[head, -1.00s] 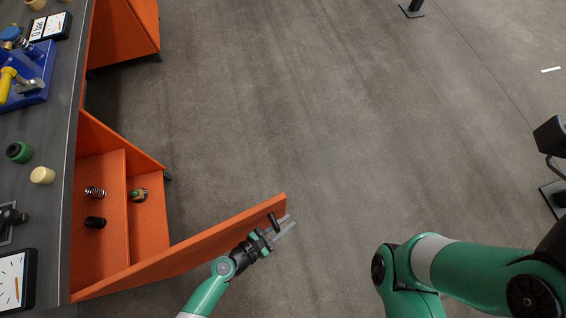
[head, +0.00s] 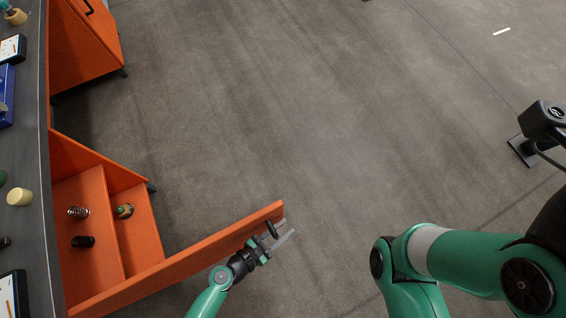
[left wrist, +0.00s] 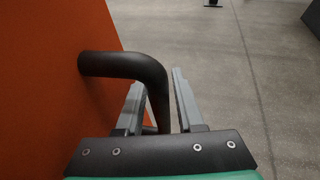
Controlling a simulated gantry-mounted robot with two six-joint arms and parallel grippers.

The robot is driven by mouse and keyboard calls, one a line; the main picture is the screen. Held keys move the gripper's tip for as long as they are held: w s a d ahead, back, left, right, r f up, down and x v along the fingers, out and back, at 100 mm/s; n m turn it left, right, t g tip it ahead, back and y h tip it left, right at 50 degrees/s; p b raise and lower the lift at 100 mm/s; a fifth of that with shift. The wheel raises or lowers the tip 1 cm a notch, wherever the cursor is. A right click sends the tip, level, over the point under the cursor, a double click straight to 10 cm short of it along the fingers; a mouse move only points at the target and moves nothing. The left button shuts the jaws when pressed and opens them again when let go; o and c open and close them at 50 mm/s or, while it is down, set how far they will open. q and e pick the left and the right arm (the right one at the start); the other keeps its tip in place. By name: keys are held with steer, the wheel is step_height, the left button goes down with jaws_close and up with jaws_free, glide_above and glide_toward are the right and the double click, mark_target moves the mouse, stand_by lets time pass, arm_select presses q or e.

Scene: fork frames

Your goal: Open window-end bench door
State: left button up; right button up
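The orange bench door (head: 185,262) stands swung out wide from the bench, its free end toward the middle of the head view. It also fills the left of the left wrist view (left wrist: 45,80). Its black bar handle (head: 271,229) is near that free end. My left gripper (head: 281,231) is at the handle; in the left wrist view its fingers stand apart on either side of the handle's downward part (left wrist: 158,95), with a narrow gap showing. My right gripper is out of view; only my right arm shows.
The open compartment (head: 112,180) holds a spring (head: 78,212), a black cylinder (head: 83,242) and a small green-and-yellow item (head: 124,211). Another orange cabinet (head: 85,45) stands farther up. A black stand (head: 525,150) is at right. The floor between is clear.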

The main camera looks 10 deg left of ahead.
arm_select(q)
steer(key=shift+o, duration=0.8)
steer(key=p+v, duration=0.9)
steer(key=v, duration=0.2)
steer(key=shift+s+p, duration=0.2)
steer(key=shift+p, duration=0.1)
steer(key=shift+a, duration=0.1)
steer(key=shift+r, duration=0.1)
